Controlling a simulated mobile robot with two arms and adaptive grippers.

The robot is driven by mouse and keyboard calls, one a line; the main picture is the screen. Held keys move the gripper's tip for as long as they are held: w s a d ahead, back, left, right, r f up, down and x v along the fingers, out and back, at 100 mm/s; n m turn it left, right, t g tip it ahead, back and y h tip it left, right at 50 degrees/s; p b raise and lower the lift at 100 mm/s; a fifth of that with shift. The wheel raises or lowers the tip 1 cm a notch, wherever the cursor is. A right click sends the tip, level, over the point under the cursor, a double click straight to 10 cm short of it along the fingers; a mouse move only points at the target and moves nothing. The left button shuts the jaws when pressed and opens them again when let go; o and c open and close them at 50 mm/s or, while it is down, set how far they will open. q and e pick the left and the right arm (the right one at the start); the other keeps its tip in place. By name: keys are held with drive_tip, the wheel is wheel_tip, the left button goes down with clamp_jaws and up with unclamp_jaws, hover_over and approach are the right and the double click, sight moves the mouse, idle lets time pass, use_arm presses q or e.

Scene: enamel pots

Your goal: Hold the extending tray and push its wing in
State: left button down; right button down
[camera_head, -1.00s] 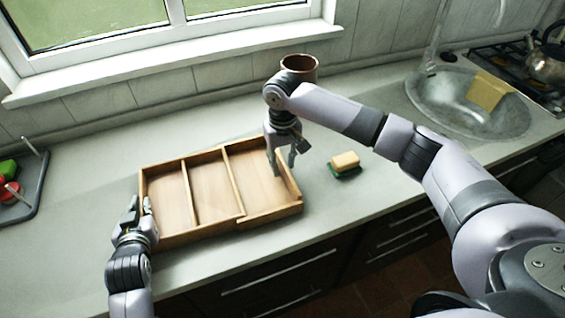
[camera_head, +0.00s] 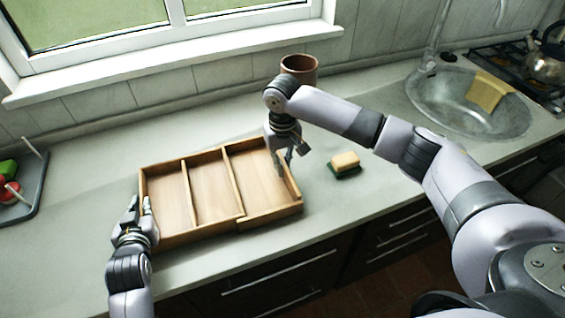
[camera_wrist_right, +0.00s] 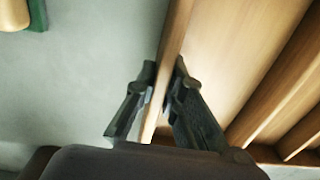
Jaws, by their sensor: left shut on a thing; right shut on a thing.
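The wooden extending tray (camera_head: 190,237) lies on the counter with its dividers running front to back. Its wing (camera_head: 275,214) forms the right end, with a small step in the front wall where it meets the body. My left gripper (camera_head: 141,206) is shut on the left end wall of the tray. My right gripper (camera_head: 285,168) points down and is shut on the wing's right end wall. In the right wrist view, the fingers of the right gripper (camera_wrist_right: 155,95) stand on both sides of that wall of the wing (camera_wrist_right: 176,45).
A yellow and green sponge (camera_head: 345,165) lies on the counter right of the tray. A brown pot (camera_head: 300,68) stands behind my right wrist. A grey rack (camera_head: 35,190) is at far left, the sink (camera_head: 430,95) at right. The counter between tray and sponge is clear.

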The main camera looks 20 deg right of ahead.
sight(253, 181)
idle(0.5)
drive_tip(key=a, duration=0.8)
drive_tip(key=shift+w+a, duration=0.15)
drive_tip(key=shift+a, duration=0.2)
drive_tip(key=c, duration=1.7)
unclamp_jaws()
drive_tip(key=shift+d, duration=0.1)
wheel_tip(253, 181, up, 12)
drive_tip(key=shift+r, duration=0.1)
